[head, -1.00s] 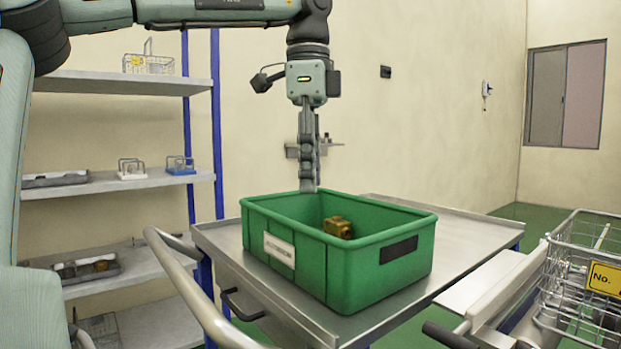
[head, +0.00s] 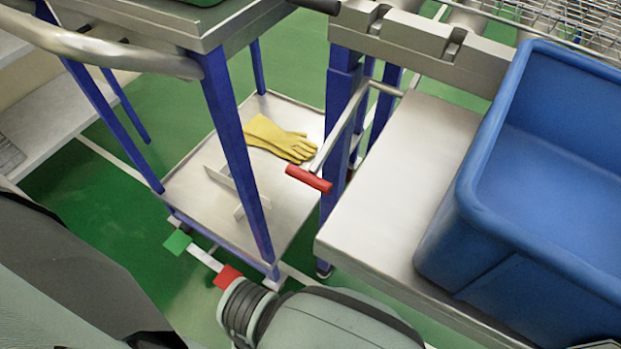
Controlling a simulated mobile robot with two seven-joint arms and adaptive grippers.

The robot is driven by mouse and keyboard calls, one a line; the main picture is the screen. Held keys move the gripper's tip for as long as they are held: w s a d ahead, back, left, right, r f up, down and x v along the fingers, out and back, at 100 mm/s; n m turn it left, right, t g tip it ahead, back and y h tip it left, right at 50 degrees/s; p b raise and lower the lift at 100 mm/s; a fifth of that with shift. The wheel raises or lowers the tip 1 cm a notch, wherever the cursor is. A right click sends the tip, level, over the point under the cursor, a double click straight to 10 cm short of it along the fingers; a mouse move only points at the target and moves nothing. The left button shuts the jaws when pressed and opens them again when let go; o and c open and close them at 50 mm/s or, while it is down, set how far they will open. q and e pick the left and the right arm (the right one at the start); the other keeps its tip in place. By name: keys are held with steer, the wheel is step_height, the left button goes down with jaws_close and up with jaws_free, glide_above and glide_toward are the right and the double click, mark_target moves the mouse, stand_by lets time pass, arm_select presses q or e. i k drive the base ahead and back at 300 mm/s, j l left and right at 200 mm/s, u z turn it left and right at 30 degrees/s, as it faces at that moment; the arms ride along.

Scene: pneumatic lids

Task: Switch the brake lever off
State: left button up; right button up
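A bar with a green pad (head: 177,242) at one end and a red pad (head: 228,276) at the other sits low at the near end of the blue-legged cart, close to the floor; it looks like the brake lever (head: 204,259). The bar slopes down to the right in the picture. A part of my own body covers the area just below the red pad; I cannot tell whether they touch. Neither gripper is in view.
The cart's lower shelf (head: 180,187) holds yellow gloves (head: 280,139). A red-gripped handle (head: 309,179) on a bent metal rod hangs beside it. A blue bin (head: 500,220) stands on a steel bench (head: 385,190) at right. Green floor (head: 95,215) shows left of the cart.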

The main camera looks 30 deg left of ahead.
mark_target(309, 177)
steer(key=k, duration=1.5)
